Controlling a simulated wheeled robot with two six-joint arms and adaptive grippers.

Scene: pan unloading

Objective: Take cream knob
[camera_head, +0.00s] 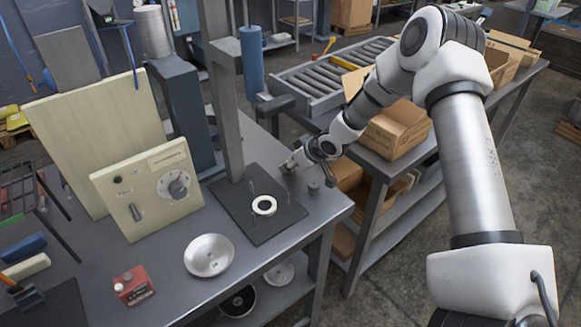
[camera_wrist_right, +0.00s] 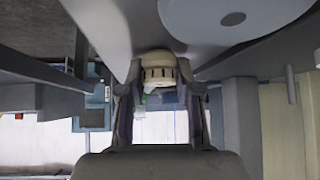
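My right gripper (camera_head: 297,163) is low over the right part of the grey table, behind the black mat with the white ring. In the right wrist view, a cream knob (camera_wrist_right: 158,68) with a ribbed side sits between the tips of the right gripper's two fingers (camera_wrist_right: 160,82). The fingers stand apart, one on each side of it; I cannot tell whether they press on it. In the head view the cream knob cannot be made out at the gripper. My left gripper is not in view.
On the grey table (camera_head: 88,262) are a black mat (camera_head: 285,222) with a white ring (camera_head: 264,205), a steel bowl (camera_head: 209,255), a red box (camera_head: 133,285) and a cream panel (camera_head: 150,190) with a dial. A grey post (camera_head: 222,100) rises left of the gripper. Cardboard boxes (camera_head: 398,130) stand behind.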

